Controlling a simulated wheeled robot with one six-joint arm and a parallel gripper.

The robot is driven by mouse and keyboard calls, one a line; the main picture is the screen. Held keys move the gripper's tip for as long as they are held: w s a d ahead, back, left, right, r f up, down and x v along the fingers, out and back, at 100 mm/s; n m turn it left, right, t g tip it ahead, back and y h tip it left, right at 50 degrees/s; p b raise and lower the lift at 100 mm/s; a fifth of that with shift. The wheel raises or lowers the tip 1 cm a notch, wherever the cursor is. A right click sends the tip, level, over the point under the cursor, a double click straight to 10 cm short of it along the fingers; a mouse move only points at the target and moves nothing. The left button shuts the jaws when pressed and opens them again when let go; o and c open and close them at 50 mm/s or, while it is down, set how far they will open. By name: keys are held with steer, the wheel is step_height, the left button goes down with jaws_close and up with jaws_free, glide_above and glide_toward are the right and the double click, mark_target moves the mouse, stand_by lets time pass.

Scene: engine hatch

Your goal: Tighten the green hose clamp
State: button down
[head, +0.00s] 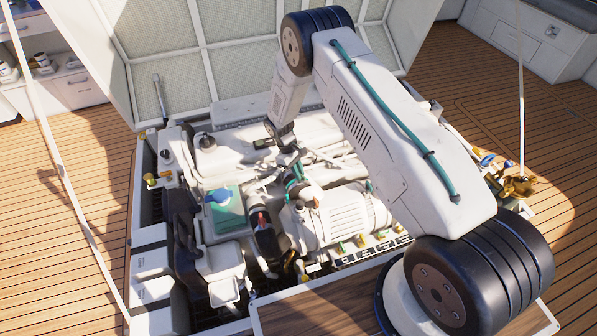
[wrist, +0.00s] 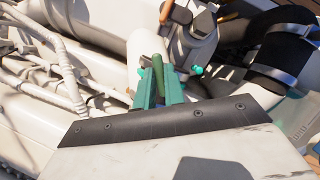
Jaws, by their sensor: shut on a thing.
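In the wrist view, my gripper (wrist: 158,82) has two teal fingers closed around a narrow green upright piece, which looks like the handle of the green hose clamp (wrist: 157,66). The clamp is at a pale hose (wrist: 143,47); its band is mostly hidden by the fingers. In the head view, my gripper (head: 293,166) reaches down into the middle of the engine bay, and the clamp there is too small and covered to make out clearly.
A black hose (head: 264,238) and a green-and-white tank with a blue cap (head: 219,196) lie left of my gripper. A ribbed white housing (head: 345,214) is close on the right. White pipes (wrist: 62,65) crowd the wrist view's left. The raised hatch lid (head: 165,50) stands behind.

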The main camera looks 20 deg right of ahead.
steer(key=m+y, duration=0.1)
steer(key=m, duration=0.2)
steer(key=m+y, duration=0.1)
steer(key=m, duration=0.3)
steer(key=shift+w+d+g+y, duration=0.1)
steer(key=shift+d+g+y, duration=0.1)
steer(key=shift+g+y, duration=0.15)
stand_by(0.4)
steer(key=c, duration=1.5)
jaws_free()
steer(key=shift+r, duration=0.1)
steer(key=v, duration=0.7)
steer(key=shift+w+r, duration=0.15)
steer(key=shift+r, duration=0.15)
